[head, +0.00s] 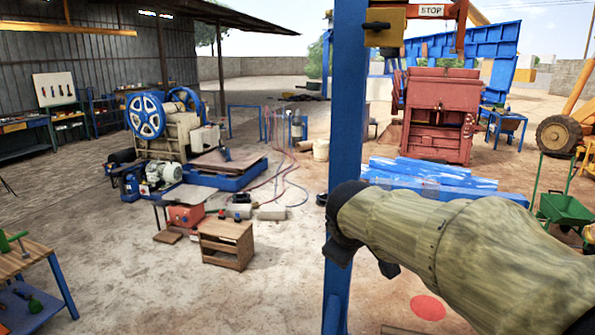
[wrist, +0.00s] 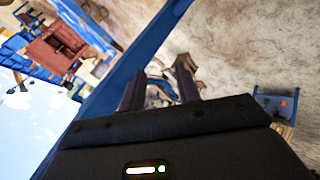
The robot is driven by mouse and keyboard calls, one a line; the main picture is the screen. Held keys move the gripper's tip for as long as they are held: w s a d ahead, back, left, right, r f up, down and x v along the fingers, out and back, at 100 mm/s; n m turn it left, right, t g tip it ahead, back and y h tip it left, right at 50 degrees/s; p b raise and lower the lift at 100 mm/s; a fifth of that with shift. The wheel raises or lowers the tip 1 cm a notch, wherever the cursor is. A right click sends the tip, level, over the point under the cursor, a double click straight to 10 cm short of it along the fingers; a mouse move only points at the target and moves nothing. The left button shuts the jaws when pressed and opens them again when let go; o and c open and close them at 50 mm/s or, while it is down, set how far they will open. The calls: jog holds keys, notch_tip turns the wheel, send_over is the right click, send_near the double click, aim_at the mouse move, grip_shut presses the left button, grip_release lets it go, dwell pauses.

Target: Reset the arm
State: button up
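My arm, in a khaki sleeve, reaches in from the lower right of the head view. Its dark end lies in front of the blue post (head: 345,120), and my fingers cannot be made out clearly there. In the wrist view, the two dark fingers of my gripper (wrist: 158,78) stand apart with a gap between them. Only distant ground and machinery show through the gap, so my gripper looks open and empty. The wrist view is strongly tilted.
A green wheelbarrow (head: 565,210) is at right.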

jog(key=s+d+f+m+g, duration=0.1)
jog(key=s+f+m+g, duration=0.1)
jog(key=s+f, duration=0.3)
jog(key=s+d+f+m+g+y, duration=0.1)
jog(key=s+f+m, duration=0.3)
jog(key=f, duration=0.6)
jog(key=s+d+f+m+g, duration=0.2)
jog(key=s+d+f+m, duration=0.1)
jog(key=s+f, duration=0.4)
jog(key=shift+s+f+m+g+y, duration=0.4)
jog(key=shift+f, duration=0.2)
